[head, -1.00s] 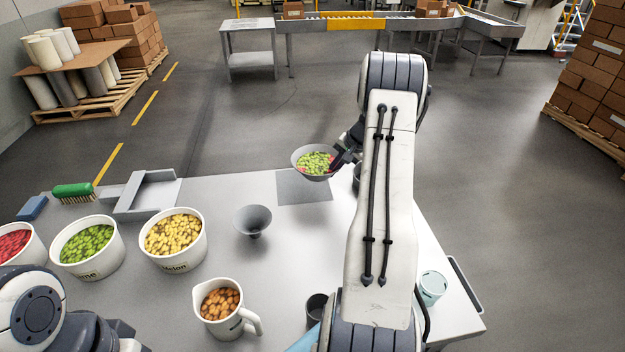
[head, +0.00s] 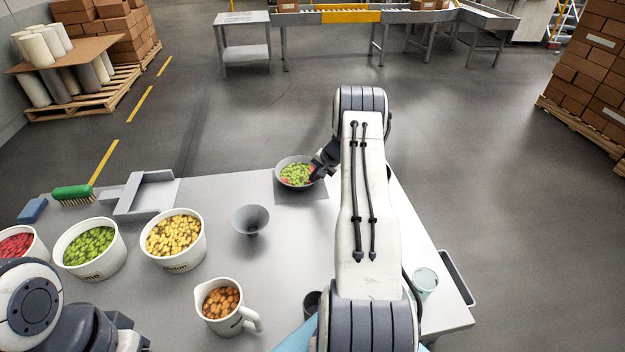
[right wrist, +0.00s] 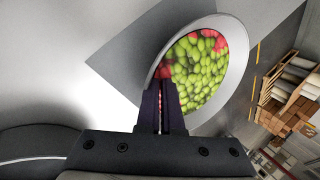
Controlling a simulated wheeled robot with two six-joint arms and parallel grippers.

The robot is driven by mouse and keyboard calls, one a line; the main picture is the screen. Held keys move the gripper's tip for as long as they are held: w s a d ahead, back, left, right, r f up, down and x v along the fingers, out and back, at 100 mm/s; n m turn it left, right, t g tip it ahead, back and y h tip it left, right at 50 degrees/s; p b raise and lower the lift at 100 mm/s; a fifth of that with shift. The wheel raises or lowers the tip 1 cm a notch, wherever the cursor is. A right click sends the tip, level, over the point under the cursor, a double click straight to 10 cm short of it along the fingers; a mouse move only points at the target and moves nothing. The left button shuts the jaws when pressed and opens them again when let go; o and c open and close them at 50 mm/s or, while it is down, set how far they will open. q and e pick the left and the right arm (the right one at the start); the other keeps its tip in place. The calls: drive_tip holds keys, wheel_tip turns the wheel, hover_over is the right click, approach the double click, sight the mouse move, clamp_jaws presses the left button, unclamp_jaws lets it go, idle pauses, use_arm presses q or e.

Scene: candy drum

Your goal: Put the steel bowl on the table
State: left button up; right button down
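The steel bowl (head: 279,178) holds green and red candies. It is at the far edge of the table (head: 200,270), over a grey square mat (head: 315,195); whether it touches the mat I cannot tell. My right gripper (head: 316,174) is at the bowl's right rim. In the right wrist view the fingers (right wrist: 162,108) are close together on the wall of the bowl (right wrist: 238,60), which looks about level. My left arm shows at the lower left of the head view; dark parts at its end (head: 125,340) show, but its fingertips are hidden.
A small grey funnel-like bowl (head: 250,222), a jug of orange candies (head: 222,312) and tubs of yellow (head: 176,265), green (head: 92,272) and red (head: 15,255) candies stand left. A grey tray (head: 148,195), green brush (head: 72,193) and pale cup (head: 425,283) are also here.

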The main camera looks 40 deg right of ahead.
drive_tip(key=shift+f, duration=0.15)
drive_tip(key=c, duration=1.1)
unclamp_jaws()
drive_tip(key=shift+r, duration=0.2)
drive_tip(key=b+v, duration=0.2)
drive_tip(key=v, duration=1)
